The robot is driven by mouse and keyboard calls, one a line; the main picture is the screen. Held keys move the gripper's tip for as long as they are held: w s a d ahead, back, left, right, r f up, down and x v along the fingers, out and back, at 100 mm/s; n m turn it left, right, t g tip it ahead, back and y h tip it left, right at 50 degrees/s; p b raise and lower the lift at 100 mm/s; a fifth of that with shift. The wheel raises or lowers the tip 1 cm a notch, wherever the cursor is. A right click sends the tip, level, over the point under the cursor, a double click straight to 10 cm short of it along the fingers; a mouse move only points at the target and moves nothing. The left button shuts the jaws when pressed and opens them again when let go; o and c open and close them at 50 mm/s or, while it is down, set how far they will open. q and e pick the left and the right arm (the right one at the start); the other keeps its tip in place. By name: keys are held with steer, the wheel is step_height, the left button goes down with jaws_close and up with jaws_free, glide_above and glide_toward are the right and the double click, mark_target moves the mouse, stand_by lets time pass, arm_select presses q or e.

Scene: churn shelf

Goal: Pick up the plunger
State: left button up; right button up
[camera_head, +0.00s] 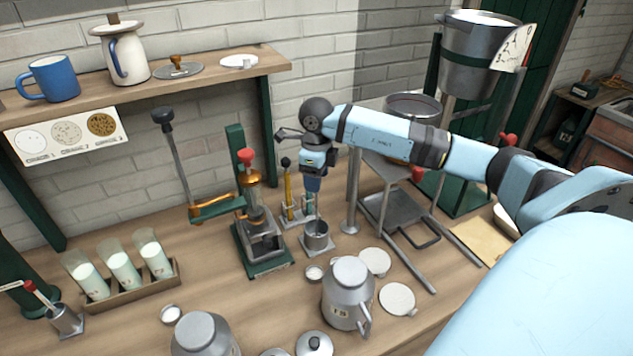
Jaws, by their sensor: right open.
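No plunger can be named with certainty. A slim brass rod with a black knob (287,180) stands upright in a small metal stand on the bench, and it looks most like one. My right gripper (314,188) points down just right of the rod, above a small metal cup (316,236) on a square plate. The gripper is open, but its fingertips are small and partly merged with what is below, so contact cannot be told. A red-knobbed rod (34,291) leans in another metal cup at the far left. My left gripper is not in view.
A green press with a red knob (247,157) and long lever stands left of the gripper. A metal stand (405,210) is close on the right. Glasses fill a rack (132,297) at left.

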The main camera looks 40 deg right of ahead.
steer(key=shift+f, duration=0.35)
jaws_close()
steer(key=shift+r, duration=0.2)
